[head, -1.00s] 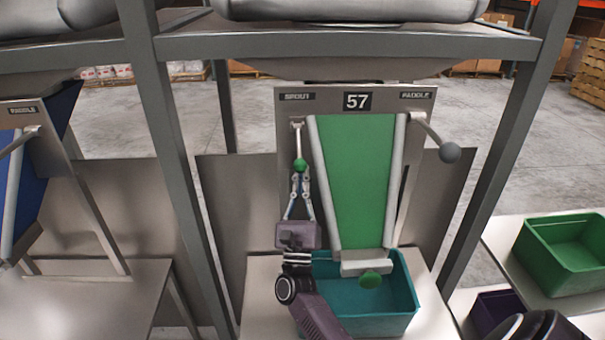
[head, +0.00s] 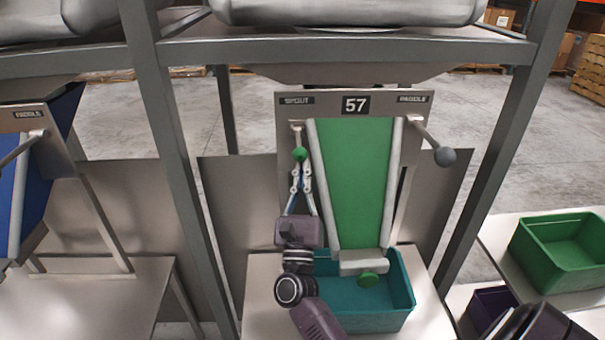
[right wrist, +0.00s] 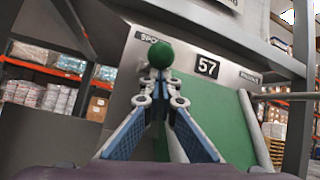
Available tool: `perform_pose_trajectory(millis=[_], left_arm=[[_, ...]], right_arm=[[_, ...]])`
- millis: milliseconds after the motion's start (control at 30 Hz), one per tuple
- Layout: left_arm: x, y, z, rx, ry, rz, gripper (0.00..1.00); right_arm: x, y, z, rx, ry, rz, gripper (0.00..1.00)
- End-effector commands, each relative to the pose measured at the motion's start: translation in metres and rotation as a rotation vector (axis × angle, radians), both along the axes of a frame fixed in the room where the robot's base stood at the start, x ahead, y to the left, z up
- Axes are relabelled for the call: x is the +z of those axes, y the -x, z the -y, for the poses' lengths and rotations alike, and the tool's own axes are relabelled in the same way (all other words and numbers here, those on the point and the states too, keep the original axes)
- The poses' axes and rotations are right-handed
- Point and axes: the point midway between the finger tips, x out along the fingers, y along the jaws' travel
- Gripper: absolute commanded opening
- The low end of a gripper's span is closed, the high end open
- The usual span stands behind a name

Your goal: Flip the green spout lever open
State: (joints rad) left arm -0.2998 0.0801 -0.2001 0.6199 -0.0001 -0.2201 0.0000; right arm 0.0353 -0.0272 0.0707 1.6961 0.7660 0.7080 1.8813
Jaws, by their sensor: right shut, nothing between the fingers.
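The green spout lever is at the left of the green chute, under the SPOUT label; its green ball (head: 300,153) also shows in the right wrist view (right wrist: 160,54). Its short rod (head: 297,137) runs from the pivot down to the ball. My right gripper (head: 301,172) is shut and empty, fingers pointing up, with its tips right under the ball. In the right wrist view the closed fingertips (right wrist: 160,83) sit just below the ball; whether they touch it is hard to tell. My left gripper is out of view.
The paddle lever with a grey ball (head: 445,156) juts out right of the chute. Grey frame posts (head: 172,150) stand either side. A green bin (head: 575,265) is at right.

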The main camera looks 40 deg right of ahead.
Motion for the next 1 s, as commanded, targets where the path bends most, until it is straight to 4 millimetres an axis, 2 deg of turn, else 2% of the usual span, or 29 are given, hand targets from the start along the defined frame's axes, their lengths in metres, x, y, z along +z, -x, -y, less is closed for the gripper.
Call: perform_pose_trajectory(millis=[500,1000], left_arm=[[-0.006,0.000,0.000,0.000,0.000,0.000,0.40],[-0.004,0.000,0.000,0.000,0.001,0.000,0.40]], right_arm=[[0.055,0.008,-0.005,-0.001,0.000,0.003,0.00],[0.091,0.003,-0.001,-0.002,0.005,0.010,0.00]])
